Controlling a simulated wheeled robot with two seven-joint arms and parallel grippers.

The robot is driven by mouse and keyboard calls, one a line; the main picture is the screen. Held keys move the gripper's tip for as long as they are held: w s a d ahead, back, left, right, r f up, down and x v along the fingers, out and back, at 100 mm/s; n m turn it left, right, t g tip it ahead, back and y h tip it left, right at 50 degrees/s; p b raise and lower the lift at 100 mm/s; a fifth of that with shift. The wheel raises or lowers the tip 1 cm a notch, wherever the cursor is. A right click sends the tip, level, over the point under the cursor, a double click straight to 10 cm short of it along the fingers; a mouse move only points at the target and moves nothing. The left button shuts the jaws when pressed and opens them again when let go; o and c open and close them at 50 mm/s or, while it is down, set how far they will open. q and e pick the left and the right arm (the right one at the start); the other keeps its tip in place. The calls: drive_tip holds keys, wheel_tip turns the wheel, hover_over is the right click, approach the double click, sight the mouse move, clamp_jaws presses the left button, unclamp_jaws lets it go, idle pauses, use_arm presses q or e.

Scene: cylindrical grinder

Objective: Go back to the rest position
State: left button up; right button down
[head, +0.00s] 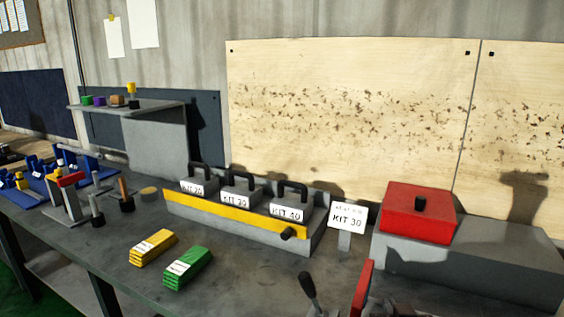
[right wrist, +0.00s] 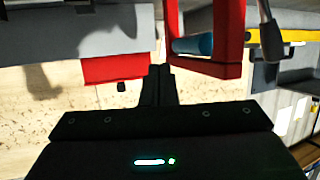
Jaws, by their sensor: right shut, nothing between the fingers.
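My right gripper (right wrist: 161,72) shows in the right wrist view as two dark fingers pressed together, with nothing between them. Beyond its fingertips are a red frame (right wrist: 230,35) with a blue cylinder (right wrist: 193,45) inside it, and a red box (right wrist: 113,69). The fingers appear apart from both. I cannot make out either gripper clearly in the head view. My left gripper is not in view.
On the bench are a kit rack (head: 237,212), a KIT 30 sign (head: 348,217), a red box (head: 418,212) on a grey block, and yellow (head: 153,248) and green (head: 187,268) stacks. A lever (head: 309,287) and red part (head: 362,290) stand at the front.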

drive_tip(key=s+f+g, duration=0.1)
drive_tip(key=s+f, duration=0.1)
drive_tip(key=f, duration=0.1)
drive_tip(key=s+a+f+n+g+y, duration=0.1)
drive_tip(key=s+f+g, duration=0.1)
drive_tip(key=s, duration=0.1)
drive_tip(key=s+a+f+n+g+y, duration=0.1)
drive_tip(key=s+f+g, duration=0.1)
drive_tip(key=s+f, duration=0.1)
drive_tip(key=shift+s+a+f, duration=0.2)
drive_tip(key=shift+f, duration=0.1)
drive_tip(key=s+f+n+g, duration=0.1)
drive_tip(key=s+f+g, duration=0.4)
drive_tip(key=s, duration=0.7)
wheel_tip(320, 180, down, 31)
drive_tip(key=s+g, duration=0.2)
drive_tip(key=s, duration=0.1)
drive_tip(key=s+d+f, duration=0.2)
drive_tip(key=s+f, duration=0.6)
drive_tip(key=s, duration=0.1)
drive_tip(key=s+d+f+g, duration=0.1)
drive_tip(key=s+f, duration=0.8)
drive_tip(key=s, duration=0.1)
drive_tip(key=shift+d+f+n, duration=0.25)
drive_tip(key=shift+d+n, duration=0.05)
drive_tip(key=shift+d, duration=0.05)
drive_tip(key=shift+w, duration=0.1)
